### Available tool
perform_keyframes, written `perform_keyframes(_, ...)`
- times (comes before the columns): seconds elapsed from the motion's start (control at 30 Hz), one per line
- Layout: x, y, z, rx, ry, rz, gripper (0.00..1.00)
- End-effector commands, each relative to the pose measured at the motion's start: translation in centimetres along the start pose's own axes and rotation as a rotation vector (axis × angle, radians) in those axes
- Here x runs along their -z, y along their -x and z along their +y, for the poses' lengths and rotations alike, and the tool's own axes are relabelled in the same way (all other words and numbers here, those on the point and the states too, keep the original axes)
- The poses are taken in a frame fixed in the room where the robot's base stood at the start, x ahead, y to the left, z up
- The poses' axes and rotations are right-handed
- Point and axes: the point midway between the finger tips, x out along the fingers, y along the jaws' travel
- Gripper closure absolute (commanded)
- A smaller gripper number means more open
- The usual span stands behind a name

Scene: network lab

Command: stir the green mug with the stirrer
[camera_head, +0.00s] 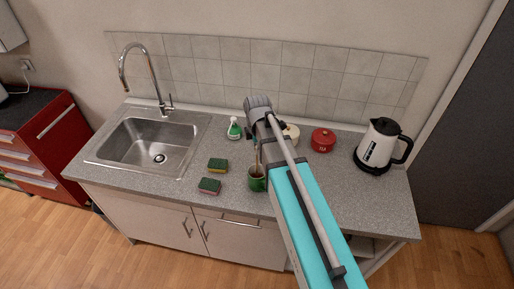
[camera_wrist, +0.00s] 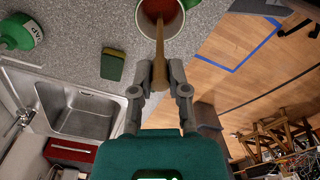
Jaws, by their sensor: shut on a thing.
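The green mug (camera_head: 257,184) stands upright on the grey counter near its front edge. In the wrist view the mug (camera_wrist: 176,18) is at the top, cut off by the frame, with reddish-brown contents showing. My gripper (camera_wrist: 160,74) is shut on the stirrer (camera_wrist: 160,45), a brown stick. The stirrer's far end reaches into the mug's mouth; its tip is hidden or hard to make out. In the head view the stirrer (camera_head: 258,158) rises steeply from the mug, and my arm largely hides the gripper.
A red pot (camera_head: 323,140), a pale lidded pot (camera_head: 291,133) and a white kettle (camera_head: 378,147) stand to the back right. The sink (camera_head: 150,145) is left.

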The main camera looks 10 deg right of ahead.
Motion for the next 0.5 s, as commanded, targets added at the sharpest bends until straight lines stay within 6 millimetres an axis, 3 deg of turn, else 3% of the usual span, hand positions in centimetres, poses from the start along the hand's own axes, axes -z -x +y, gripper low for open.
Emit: perform_keyframes(0.5, 0.0, 3.2, 0.0, 0.0, 0.0, 0.0, 0.98)
